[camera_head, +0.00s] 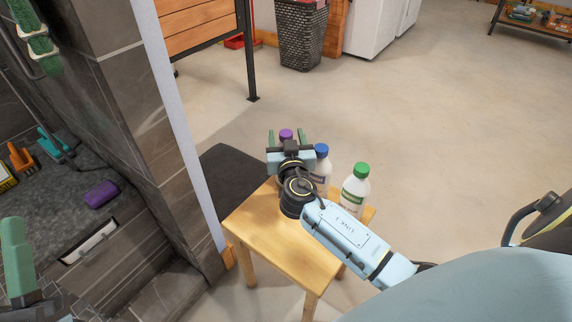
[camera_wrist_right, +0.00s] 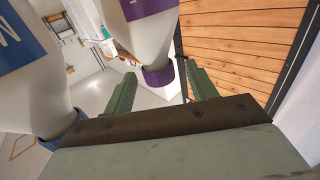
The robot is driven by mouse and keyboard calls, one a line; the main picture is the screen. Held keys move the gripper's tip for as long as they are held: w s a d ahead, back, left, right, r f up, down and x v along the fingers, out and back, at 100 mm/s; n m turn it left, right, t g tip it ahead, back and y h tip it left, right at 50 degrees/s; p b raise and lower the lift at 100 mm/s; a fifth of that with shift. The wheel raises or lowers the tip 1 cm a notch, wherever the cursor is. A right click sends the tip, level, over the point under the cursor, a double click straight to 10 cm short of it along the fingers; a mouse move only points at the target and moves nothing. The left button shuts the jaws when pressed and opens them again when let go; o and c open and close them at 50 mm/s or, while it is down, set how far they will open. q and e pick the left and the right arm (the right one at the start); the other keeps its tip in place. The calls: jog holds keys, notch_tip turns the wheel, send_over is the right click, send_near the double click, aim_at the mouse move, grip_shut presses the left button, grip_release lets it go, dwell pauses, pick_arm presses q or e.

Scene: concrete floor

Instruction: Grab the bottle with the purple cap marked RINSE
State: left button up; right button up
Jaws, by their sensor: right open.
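The purple-capped bottle (camera_head: 286,134) stands on the small wooden table (camera_head: 262,238), mostly hidden behind my right gripper (camera_head: 285,137). In the right wrist view the picture is upside down: its purple cap (camera_wrist_right: 158,76) shows between the two green fingers of my right gripper (camera_wrist_right: 162,92), with the white body and part of a purple label above. No word on that label can be read. The right gripper is open, a finger on each side of the cap, with gaps visible. One green finger of my left gripper (camera_head: 18,258) shows at the lower left edge.
A blue-capped bottle (camera_head: 321,168) stands close right of my right gripper; its white body (camera_wrist_right: 35,85) is also near in the wrist view. A green-capped bottle (camera_head: 355,187) stands further right. A grey counter (camera_head: 60,190) and tiled wall are at left. Open floor lies beyond.

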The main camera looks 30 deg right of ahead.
jog(key=shift+x, duration=0.8)
grip_shut()
